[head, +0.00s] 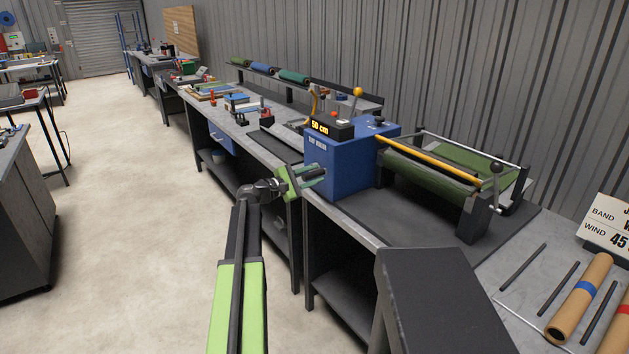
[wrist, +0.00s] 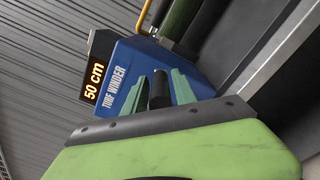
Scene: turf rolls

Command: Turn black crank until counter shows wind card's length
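The blue turf winder (head: 352,165) stands on the bench. Its counter (head: 319,125) reads 50 cm, and the same reading shows in the wrist view (wrist: 93,81). The black crank's handle (wrist: 159,90) points out from the winder's front. My gripper (head: 312,175) is at that front, its teal fingers on both sides of the handle with no clear gap, so it looks shut on it. The rest of the crank is hidden. The wind card (head: 612,228) at the right edge is cut off; its lower line reads "WIND 45".
Green turf (head: 440,170) lies on the rollers right of the winder, with a yellow bar above. A yellow-knobbed lever (head: 357,92) stands on top. Cardboard tubes (head: 580,295) and dark rods lie at lower right. Open floor (head: 150,220) is at left.

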